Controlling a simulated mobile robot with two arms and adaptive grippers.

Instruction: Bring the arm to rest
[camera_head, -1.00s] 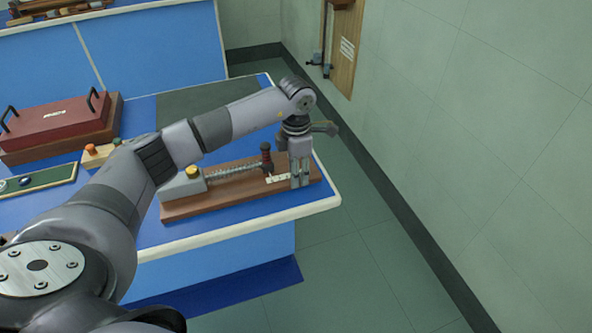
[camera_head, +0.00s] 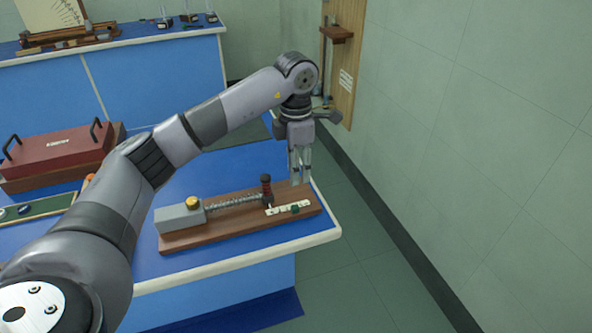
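My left arm (camera_head: 207,121) reaches in from the left across the bench. My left gripper (camera_head: 300,178) points down above the bench's back right corner, behind the spring apparatus board (camera_head: 237,226). Its two fingers stand slightly apart with nothing seen between them. The board carries a grey block with a yellow knob (camera_head: 193,203), a coil spring (camera_head: 234,203), a dark red-topped post (camera_head: 266,188) and a white scale strip with a green piece (camera_head: 294,209). My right gripper is not in view.
The blue bench (camera_head: 225,262) has its right edge near the gripper. A red case (camera_head: 58,150) stands at left, partly behind my arm. A wooden wall panel (camera_head: 345,60) hangs behind the gripper. Another bench (camera_head: 150,77) stands at the back. Floor at right is clear.

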